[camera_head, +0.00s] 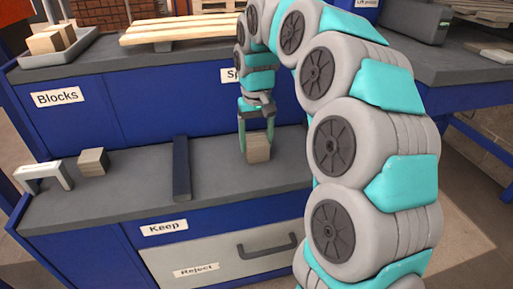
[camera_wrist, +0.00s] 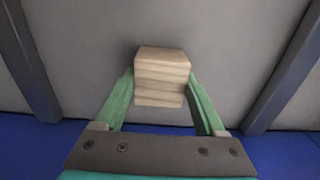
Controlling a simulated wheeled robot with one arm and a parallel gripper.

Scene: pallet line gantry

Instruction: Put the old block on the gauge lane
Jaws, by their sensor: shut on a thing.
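My gripper (camera_head: 257,148) is shut on a wooden block (camera_head: 258,154), low over the grey lower shelf, right of the dark divider. In the wrist view the green fingers of my gripper (camera_wrist: 160,92) clasp this block (camera_wrist: 161,72) from both sides. I cannot tell whether its underside touches the shelf. A second, greyish wooden block (camera_head: 92,162) stands on the shelf's left part, beside a white bridge-shaped gauge (camera_head: 44,176). No lane label for the gauge is readable, and I cannot tell which block is the old one.
A dark divider (camera_head: 181,168) crosses the lower shelf; the wrist view shows a left divider (camera_wrist: 28,62) and a right divider (camera_wrist: 287,70). Above stand a tray of blocks (camera_head: 62,62) and a wooden pallet (camera_head: 180,30). A Reject drawer (camera_head: 215,262) is below.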

